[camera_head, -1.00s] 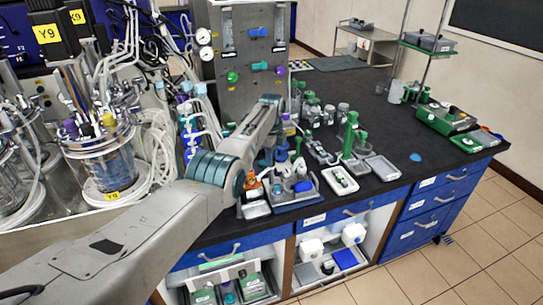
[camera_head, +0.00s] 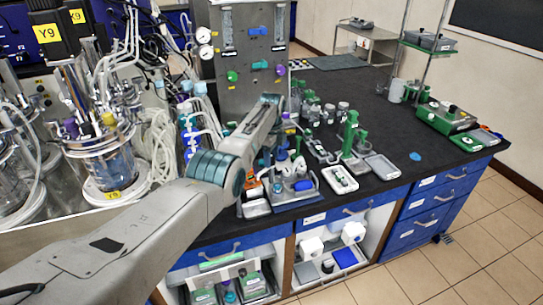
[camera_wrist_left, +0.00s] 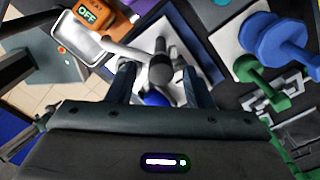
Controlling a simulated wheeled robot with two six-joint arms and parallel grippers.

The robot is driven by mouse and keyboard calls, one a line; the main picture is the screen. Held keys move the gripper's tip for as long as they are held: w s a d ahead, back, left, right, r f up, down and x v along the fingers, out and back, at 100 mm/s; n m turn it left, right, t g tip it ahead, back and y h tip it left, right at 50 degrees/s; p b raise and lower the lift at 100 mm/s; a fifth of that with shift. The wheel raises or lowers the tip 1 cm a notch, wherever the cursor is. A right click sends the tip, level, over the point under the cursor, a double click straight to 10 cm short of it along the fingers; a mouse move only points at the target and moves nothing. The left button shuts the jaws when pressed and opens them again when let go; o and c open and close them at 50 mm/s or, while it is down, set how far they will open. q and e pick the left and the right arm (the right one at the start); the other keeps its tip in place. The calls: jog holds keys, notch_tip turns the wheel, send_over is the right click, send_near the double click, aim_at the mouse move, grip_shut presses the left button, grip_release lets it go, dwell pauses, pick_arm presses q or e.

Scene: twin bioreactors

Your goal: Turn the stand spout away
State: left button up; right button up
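In the left wrist view, a small stand with a dark grey round-ended post (camera_wrist_left: 160,68) stands on a pale base plate (camera_wrist_left: 178,42). A light grey spout-like arm (camera_wrist_left: 122,48) reaches from it to the left. My left gripper (camera_wrist_left: 160,82) is over this stand; its two dark fingers are wide apart, one on each side of the post, with no clear contact. Part of a blue item shows between the fingers, low down. In the head view my left gripper (camera_head: 278,160) is mostly hidden by its own wrist, above the bench's front edge. My right gripper is not in view.
An orange "OFF" device (camera_wrist_left: 90,14) lies by a grey tray beside the stand. Blue and green knobbed parts (camera_wrist_left: 262,72) are close on the right. In the head view, a green stand (camera_head: 350,135) and trays stand farther right; glass bioreactors (camera_head: 100,155) are left.

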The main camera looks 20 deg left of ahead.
pick_arm(q)
notch_tip(320, 180, up, 11)
jog(key=b, duration=0.2)
jog(key=shift+b, duration=0.3)
jog(key=shift+f, duration=0.1)
